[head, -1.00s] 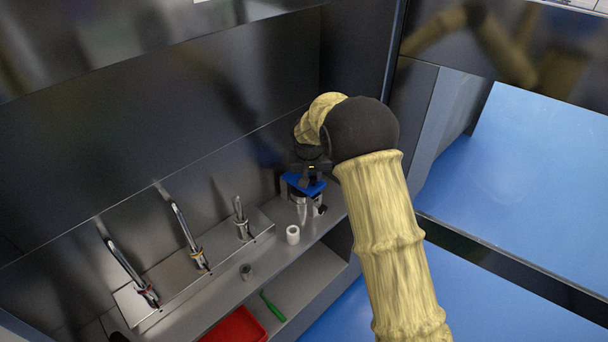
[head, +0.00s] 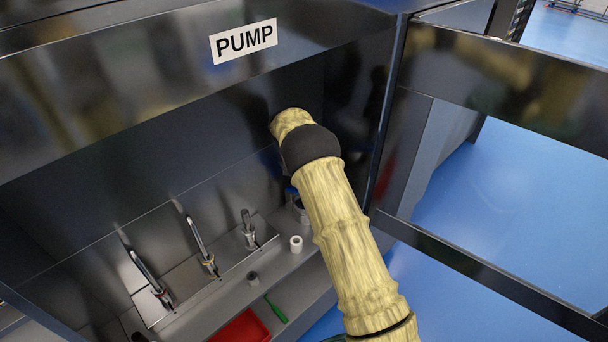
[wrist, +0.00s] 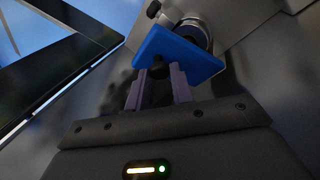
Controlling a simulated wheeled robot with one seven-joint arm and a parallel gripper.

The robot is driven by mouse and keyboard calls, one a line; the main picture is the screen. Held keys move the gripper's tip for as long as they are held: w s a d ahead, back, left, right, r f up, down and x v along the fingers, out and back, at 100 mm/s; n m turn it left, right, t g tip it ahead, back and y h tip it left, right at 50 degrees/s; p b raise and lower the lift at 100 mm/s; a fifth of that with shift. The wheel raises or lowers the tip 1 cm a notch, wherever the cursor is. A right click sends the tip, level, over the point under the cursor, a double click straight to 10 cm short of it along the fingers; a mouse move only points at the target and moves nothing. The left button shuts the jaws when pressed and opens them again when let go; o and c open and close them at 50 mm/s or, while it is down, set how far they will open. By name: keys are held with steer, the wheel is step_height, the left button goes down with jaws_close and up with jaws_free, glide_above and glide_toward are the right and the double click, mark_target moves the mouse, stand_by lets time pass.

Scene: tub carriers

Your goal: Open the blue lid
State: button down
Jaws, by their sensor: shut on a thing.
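The blue lid (wrist: 182,56) is a flat blue plate with a dark knob (wrist: 158,69) on its near face. In the wrist view my gripper (wrist: 160,77) has its two grey fingers on either side of this knob, shut on it. A round metal container (wrist: 194,28) shows just beyond the lid. I cannot tell whether the lid still touches its rim. In the head view my arm hides the gripper and most of the lid. Only a sliver of blue (head: 291,190) shows beside the container (head: 301,210).
A small white cylinder (head: 296,243) and a grey one (head: 253,278) stand on the shelf. Several metal spouts line a panel (head: 205,272) at left. A red tray (head: 240,328) and a green tool (head: 276,308) lie lower. A "PUMP" sign (head: 244,41) marks the overhead beam.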

steer(key=shift+w+d+r, duration=0.1)
steer(key=shift+w, duration=0.1)
steer(key=c, duration=1.5)
jaws_free()
steer(key=shift+o, duration=1.3)
steer(key=shift+w, duration=0.1)
steer(key=shift+s+a, duration=0.2)
steer(key=shift+a, duration=0.1)
steer(key=shift+w+r, duration=0.1)
steer(key=shift+r, duration=0.1)
steer(key=b+v, duration=0.2)
steer(key=v, duration=0.5)
